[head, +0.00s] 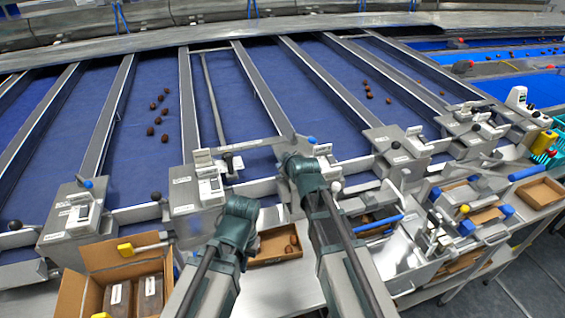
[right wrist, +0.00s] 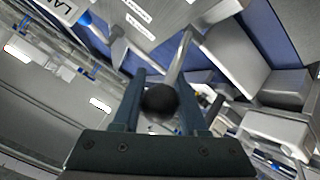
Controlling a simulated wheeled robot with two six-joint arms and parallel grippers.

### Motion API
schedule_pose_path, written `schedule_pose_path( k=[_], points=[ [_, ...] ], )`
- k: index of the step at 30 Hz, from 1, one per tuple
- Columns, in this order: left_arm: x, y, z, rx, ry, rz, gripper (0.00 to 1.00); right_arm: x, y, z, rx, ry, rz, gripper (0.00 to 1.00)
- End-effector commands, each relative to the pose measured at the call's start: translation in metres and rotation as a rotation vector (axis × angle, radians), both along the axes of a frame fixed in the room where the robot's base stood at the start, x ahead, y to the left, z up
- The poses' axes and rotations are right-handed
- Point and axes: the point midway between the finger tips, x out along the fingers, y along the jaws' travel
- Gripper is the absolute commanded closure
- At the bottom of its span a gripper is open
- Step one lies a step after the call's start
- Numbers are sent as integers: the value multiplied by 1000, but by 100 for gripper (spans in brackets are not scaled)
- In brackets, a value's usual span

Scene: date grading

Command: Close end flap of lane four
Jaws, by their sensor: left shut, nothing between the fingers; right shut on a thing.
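My right gripper (right wrist: 160,115) is shut around the black ball knob (right wrist: 160,100) of a thin metal lever in the right wrist view. The lever's rod (right wrist: 180,60) runs up from the knob toward a grey metal housing. In the head view my right gripper (head: 296,163) is at the lane ends in the middle, its fingertips hidden. My left gripper (head: 240,207) is shut and empty, lower and to the left, above the front of the bench. A metal bar (head: 248,146) spans a lane end beside my right gripper. I cannot read which lane is number four.
Blue lanes with metal dividers (head: 110,110) fill the back; several dates (head: 153,118) lie on them. Control boxes (head: 190,190) with knobs line the lane ends. A cardboard box (head: 85,290) and a shallow tray (head: 270,262) stand in front. Floor (head: 530,275) is clear at right.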

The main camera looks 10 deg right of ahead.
Motion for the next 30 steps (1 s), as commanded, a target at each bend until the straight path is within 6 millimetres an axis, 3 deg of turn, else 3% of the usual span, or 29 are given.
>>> schedule_pose_path(
  k=[9,27,28,30],
  points=[
    [0,0,-3,0,0,1,100,-13,-3,-4,-1,3,-1,100],
    [0,0,-3,0,0,1,100,-15,-4,-3,-1,-1,-2,100],
    [0,0,-3,0,0,1,100,-15,-4,-3,-1,-1,-1,56],
    [0,0,-3,0,0,1,100,-15,-4,-3,-1,-1,-1,44]
  ],
)
